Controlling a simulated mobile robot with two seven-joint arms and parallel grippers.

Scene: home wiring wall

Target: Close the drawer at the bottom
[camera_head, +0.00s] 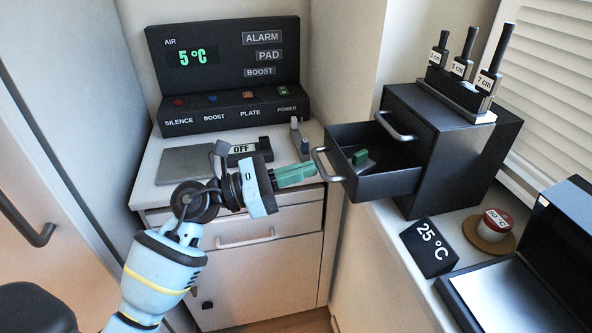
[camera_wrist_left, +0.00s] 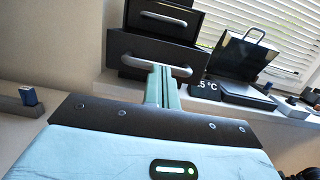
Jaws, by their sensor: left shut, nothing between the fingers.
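The bottom drawer (camera_head: 393,184) of the small black cabinet (camera_head: 452,150) on the right ledge stands pulled out towards the left, with a green item (camera_head: 360,157) inside. Its silver handle (camera_head: 322,163) is at the drawer's front. The upper drawer with its own handle (camera_head: 394,127) looks shut. My left gripper (camera_head: 314,170) is shut and empty, its green fingers pointing at the bottom drawer's front near the handle. In the left wrist view the fingers (camera_wrist_left: 162,87) reach up towards the bottom drawer's handle (camera_wrist_left: 155,65); I cannot tell whether they touch. My right gripper is not in view.
Screwdriver-like tools (camera_head: 462,65) stand in a rack on the cabinet. A 25 °C block (camera_head: 428,248), a round red-labelled tin (camera_head: 495,222) and an open black case (camera_head: 515,290) sit on the ledge. A control panel (camera_head: 228,75) stands on the white counter (camera_head: 150,190).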

